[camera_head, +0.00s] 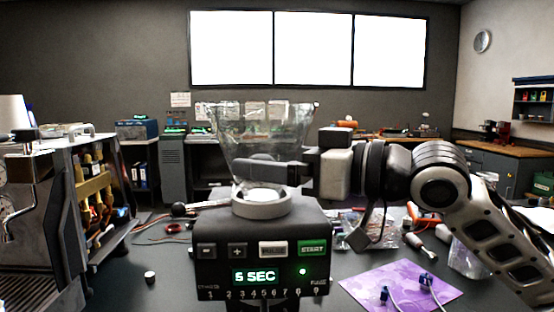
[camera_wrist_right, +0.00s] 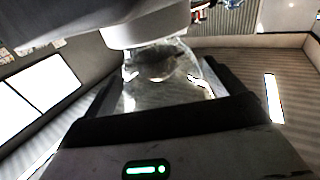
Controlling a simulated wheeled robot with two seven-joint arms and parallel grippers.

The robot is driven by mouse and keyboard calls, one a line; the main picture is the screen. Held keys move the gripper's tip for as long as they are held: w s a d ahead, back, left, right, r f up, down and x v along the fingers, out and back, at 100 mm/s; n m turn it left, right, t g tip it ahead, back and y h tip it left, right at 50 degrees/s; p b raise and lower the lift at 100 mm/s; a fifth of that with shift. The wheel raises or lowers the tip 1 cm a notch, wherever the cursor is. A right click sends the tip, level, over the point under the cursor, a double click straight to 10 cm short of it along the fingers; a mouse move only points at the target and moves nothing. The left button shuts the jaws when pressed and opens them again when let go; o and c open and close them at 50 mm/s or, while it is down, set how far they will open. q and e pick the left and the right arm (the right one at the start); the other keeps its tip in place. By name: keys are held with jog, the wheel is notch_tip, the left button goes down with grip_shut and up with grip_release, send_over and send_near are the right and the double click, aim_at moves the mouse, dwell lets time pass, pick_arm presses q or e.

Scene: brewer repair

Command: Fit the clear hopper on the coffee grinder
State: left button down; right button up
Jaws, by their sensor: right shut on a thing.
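The clear hopper (camera_head: 262,128) is upright above the coffee grinder (camera_head: 262,236), its narrow end at the white collar (camera_head: 262,204) on the grinder's top. I cannot tell whether it is fully seated. The grinder's display reads "5 SEC". My right gripper (camera_head: 268,172) comes in from the right and is shut on the hopper's lower part. In the right wrist view the hopper (camera_wrist_right: 165,80) shows between the two dark fingers, with the white collar (camera_wrist_right: 145,27) at its end. My left gripper is not in view.
An opened espresso machine (camera_head: 50,215) stands at the left. A purple mat (camera_head: 400,284) with small blue-tipped parts lies at the right front. Clear plastic bags (camera_head: 375,228) and a screwdriver (camera_head: 413,240) lie behind it.

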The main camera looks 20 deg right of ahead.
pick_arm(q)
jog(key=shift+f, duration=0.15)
pick_arm(e)
jog(key=shift+f, duration=0.4)
jog(key=o, duration=0.8)
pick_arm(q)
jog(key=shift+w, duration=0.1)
pick_arm(e)
jog(key=shift+o, duration=0.2)
jog(key=shift+f, duration=0.1)
pick_arm(q)
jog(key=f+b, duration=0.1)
jog(key=b, duration=0.2)
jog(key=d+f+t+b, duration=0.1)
jog(key=b, duration=0.3)
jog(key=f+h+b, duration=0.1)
jog(key=b, duration=0.2)
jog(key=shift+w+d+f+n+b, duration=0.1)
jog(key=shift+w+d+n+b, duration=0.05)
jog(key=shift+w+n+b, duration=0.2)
pick_arm(e)
jog(key=v, duration=1.6)
